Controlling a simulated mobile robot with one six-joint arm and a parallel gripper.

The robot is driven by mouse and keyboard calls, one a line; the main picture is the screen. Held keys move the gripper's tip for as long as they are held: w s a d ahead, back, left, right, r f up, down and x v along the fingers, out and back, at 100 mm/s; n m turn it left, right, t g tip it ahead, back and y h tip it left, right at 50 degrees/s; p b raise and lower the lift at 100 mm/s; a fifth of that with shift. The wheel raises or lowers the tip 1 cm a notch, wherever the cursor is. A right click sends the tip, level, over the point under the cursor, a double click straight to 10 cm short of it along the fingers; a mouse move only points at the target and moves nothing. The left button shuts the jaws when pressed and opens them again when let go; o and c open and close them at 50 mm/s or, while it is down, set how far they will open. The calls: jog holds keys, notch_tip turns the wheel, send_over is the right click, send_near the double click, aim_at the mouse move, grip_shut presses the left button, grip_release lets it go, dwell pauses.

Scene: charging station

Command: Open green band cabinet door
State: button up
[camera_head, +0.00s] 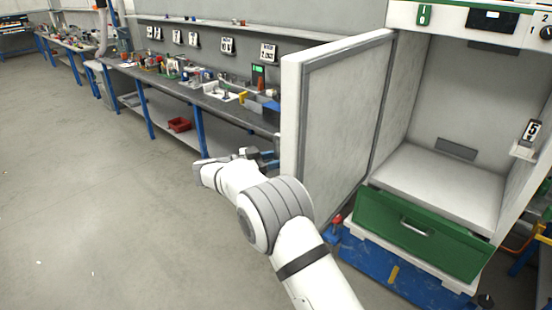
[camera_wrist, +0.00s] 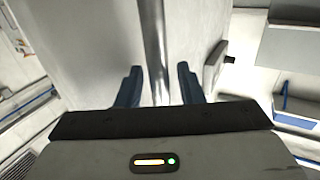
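The white cabinet (camera_head: 409,95) with a green mark at its top stands at the right in the head view. Its door (camera_head: 335,110) is swung wide open to the left, with the grey inner panel showing. My gripper (camera_head: 262,157) is at the door's free edge, partly hidden by it. In the wrist view, my gripper (camera_wrist: 158,85) has its two dark blue fingers apart, one on each side of a vertical metal bar handle (camera_wrist: 154,35). Narrow gaps show beside the bar; contact is unclear. The pale door face (camera_wrist: 85,45) lies behind the bar.
A long workbench (camera_head: 195,95) with tools runs along the wall at left. The floor (camera_head: 100,200) at left is open.

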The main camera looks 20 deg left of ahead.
jog(key=shift+s+a+f, duration=0.1)
jog(key=shift+s, duration=0.05)
jog(key=b+v, duration=0.1)
jog(key=v, duration=0.6)
jog(key=shift+s+a+b, duration=0.25)
jog(key=shift+a+b, duration=0.1)
jog(key=shift+c, duration=0.4)
